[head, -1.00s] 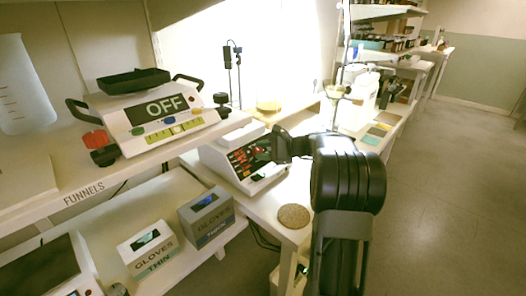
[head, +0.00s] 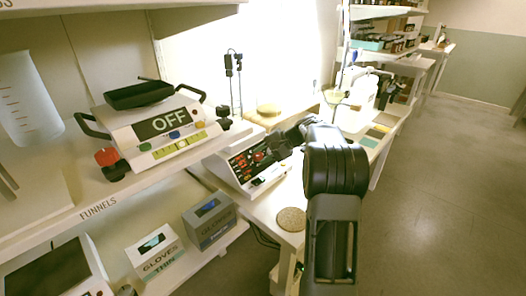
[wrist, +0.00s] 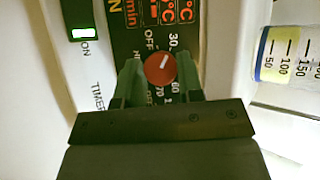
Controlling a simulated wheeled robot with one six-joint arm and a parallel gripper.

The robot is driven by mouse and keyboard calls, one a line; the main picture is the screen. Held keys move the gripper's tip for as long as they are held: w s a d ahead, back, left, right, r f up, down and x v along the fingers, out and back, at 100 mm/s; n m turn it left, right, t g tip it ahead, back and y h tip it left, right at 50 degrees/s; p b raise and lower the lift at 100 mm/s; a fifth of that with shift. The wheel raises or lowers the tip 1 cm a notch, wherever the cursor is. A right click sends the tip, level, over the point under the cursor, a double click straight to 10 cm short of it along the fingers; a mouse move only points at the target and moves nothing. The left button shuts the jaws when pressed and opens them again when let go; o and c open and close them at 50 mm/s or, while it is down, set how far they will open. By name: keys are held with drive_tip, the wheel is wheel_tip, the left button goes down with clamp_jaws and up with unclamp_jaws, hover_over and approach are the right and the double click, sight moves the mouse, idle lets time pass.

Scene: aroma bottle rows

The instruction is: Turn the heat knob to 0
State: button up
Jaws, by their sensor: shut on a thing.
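The red knob (wrist: 160,68) is on a dark panel with numbers around it, in the middle of the wrist view. My gripper (wrist: 158,76) is shut on this knob, one green finger on each side. In the head view, the white device (head: 240,163) with the dark panel stands on the bench, and my gripper (head: 277,147) reaches its right side. The knob is hard to make out there.
A scale reading "OFF" (head: 168,125) sits on the shelf to the left. Glove boxes (head: 208,217) stand on the lower shelf. A round cork mat (head: 291,219) lies on the bench in front of the device. In the wrist view, a graduated vessel (wrist: 283,55) stands to the right.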

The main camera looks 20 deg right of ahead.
drive_tip(key=n, duration=0.1)
drive_tip(key=n+g+h+p, duration=0.1)
drive_tip(key=n, duration=0.1)
drive_tip(key=shift+a+r+h, duration=0.1)
drive_tip(key=shift+r+h, duration=0.05)
drive_tip(key=shift+h, duration=0.15)
drive_tip(key=shift+w+n+g+h+p, duration=0.1)
drive_tip(key=shift+n+g+h+p, duration=0.6)
drive_tip(key=shift+n, duration=1.1)
drive_tip(key=shift+h, duration=0.3)
drive_tip(key=o, duration=0.9)
drive_tip(key=p+v, duration=0.3)
drive_tip(key=v, duration=1)
drive_tip(key=shift+s+r, duration=0.25)
drive_tip(key=shift+r, duration=0.05)
